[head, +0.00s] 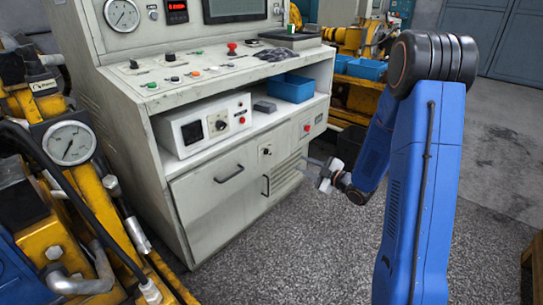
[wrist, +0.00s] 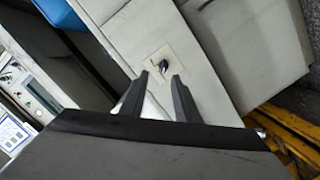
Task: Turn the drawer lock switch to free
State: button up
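The drawer lock switch (head: 265,151) is a small dark knob on a light plate on the grey console's front, right of the drawer (head: 222,180). In the wrist view the switch (wrist: 163,66) appears just beyond the fingertips, roughly between them, with its dark lever lying at a slant. My gripper (wrist: 160,77) is open, its two dark fingers apart with nothing between them. In the head view my gripper (head: 325,181) is to the right of the console front, apart from the switch. I cannot tell the exact distance to it.
A white instrument box (head: 205,125) and a blue bin (head: 291,88) sit on the open shelf above. Yellow machinery (head: 100,200) stands at the left. The floor (head: 300,250) in front is clear.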

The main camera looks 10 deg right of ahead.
jog(key=f+y, duration=0.2)
jog(key=n, duration=0.1)
send_near(270, 154)
jog(key=x, duration=0.9)
jog(key=shift+c, duration=0.2)
jog(key=c, duration=0.7)
